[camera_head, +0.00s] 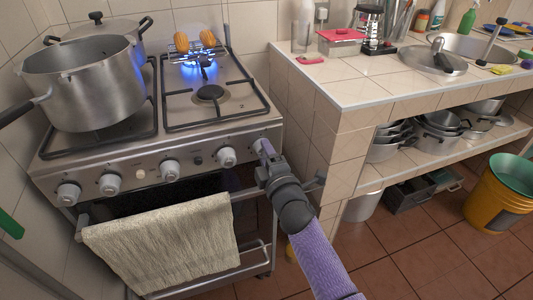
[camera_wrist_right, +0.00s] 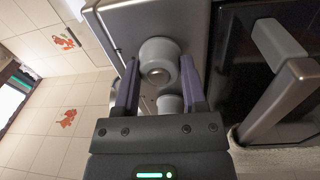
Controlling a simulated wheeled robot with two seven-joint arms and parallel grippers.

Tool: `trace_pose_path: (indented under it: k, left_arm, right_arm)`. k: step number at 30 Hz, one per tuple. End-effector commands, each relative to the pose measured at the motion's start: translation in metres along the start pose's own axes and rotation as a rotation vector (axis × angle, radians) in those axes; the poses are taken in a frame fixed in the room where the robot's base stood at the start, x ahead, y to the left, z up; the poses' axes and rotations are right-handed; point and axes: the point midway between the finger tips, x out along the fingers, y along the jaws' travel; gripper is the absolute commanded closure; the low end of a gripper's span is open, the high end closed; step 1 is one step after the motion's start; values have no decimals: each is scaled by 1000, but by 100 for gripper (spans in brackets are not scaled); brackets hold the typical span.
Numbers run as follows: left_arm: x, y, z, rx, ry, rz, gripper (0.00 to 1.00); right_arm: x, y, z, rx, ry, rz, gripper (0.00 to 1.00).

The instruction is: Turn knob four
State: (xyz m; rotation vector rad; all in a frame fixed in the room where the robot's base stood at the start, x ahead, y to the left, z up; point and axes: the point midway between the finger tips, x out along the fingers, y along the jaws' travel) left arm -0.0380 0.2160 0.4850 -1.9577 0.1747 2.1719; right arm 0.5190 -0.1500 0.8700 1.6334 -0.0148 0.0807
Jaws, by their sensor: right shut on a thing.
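The steel stove front (camera_head: 140,166) carries a row of round grey knobs. Visible knobs include one at the far left (camera_head: 67,193), one in the middle (camera_head: 171,171) and one right of the middle (camera_head: 227,157). My right gripper (camera_head: 263,150) is at the right end of the row and covers the rightmost knob in the head view. In the right wrist view, the gripper's two purple fingers are on either side of this knob (camera_wrist_right: 158,62), shut on it. Another knob (camera_wrist_right: 168,104) shows behind it. My left gripper is not in view.
A large steel pot (camera_head: 85,85) stands on the left burners. A rear burner burns blue (camera_head: 201,66) beneath two yellow-orange items (camera_head: 195,40). A towel (camera_head: 165,240) hangs on the oven handle below the knobs. The tiled counter (camera_head: 345,85) stands close at the right.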

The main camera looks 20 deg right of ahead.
Motion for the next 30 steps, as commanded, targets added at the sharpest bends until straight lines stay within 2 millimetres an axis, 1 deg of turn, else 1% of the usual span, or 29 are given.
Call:
trace_pose_path:
  k: [18,30]
  left_arm:
    - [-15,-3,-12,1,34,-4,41]
    - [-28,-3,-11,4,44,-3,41]
  right_arm:
    - [0,0,-1,584,-37,3,100]
    - [0,1,-2,954,-60,6,100]
